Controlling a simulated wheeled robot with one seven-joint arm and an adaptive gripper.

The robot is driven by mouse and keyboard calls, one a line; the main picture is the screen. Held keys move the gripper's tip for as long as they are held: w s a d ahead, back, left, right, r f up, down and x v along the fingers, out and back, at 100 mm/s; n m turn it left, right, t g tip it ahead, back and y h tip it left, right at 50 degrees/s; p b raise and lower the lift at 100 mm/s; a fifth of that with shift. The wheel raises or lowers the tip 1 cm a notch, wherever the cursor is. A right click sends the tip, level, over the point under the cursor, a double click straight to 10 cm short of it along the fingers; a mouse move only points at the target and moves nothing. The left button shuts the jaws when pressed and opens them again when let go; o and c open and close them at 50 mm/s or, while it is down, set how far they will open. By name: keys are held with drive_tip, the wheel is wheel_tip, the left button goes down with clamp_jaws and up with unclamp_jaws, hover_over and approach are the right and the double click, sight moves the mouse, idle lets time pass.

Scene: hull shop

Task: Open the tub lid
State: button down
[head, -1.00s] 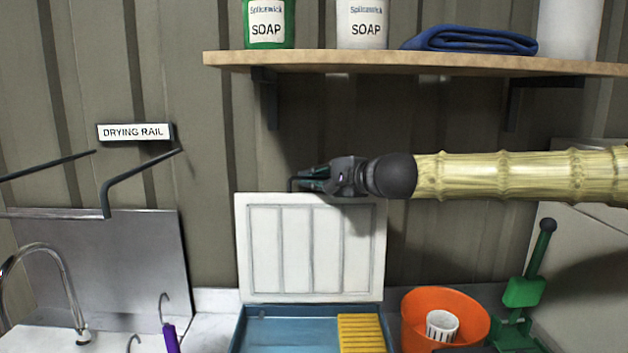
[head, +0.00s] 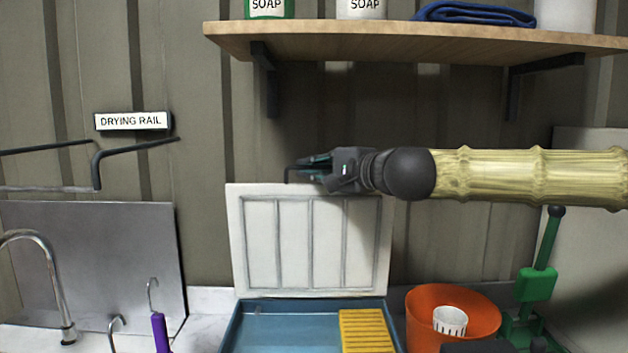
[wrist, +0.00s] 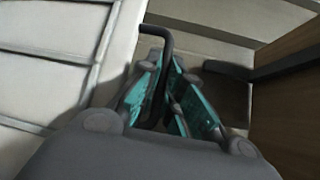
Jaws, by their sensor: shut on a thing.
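The tub (head: 270,326) is a shallow blue box at the bottom centre of the head view. Its white panelled lid (head: 308,245) stands up at the tub's back edge, near upright. My gripper (head: 300,172) is at the lid's top edge, reaching in from the right. In the wrist view my gripper (wrist: 166,95) has its teal-padded fingers closed on a dark bent handle (wrist: 165,45) beside the white lid (wrist: 60,55). The handle's lower part is hidden between the fingers.
A yellow ribbed piece (head: 368,331) lies in the tub's right side. An orange bucket (head: 425,311) with a white cup (head: 450,321) stands to the right, near a green-handled tool (head: 538,284). A wooden shelf (head: 400,42) hangs above. A tap (head: 50,280) stands left.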

drive_tip(key=shift+s+f+b, duration=0.1)
drive_tip(key=shift+s+b, duration=0.35)
drive_tip(key=shift+s, duration=0.05)
drive_tip(key=c, duration=1.9)
unclamp_jaws()
drive_tip(key=shift+o, duration=0.2)
drive_tip(key=f+v, duration=0.1)
drive_tip(key=v, duration=1.1)
drive_tip(key=shift+r, duration=0.35)
drive_tip(key=shift+s+f, duration=0.1)
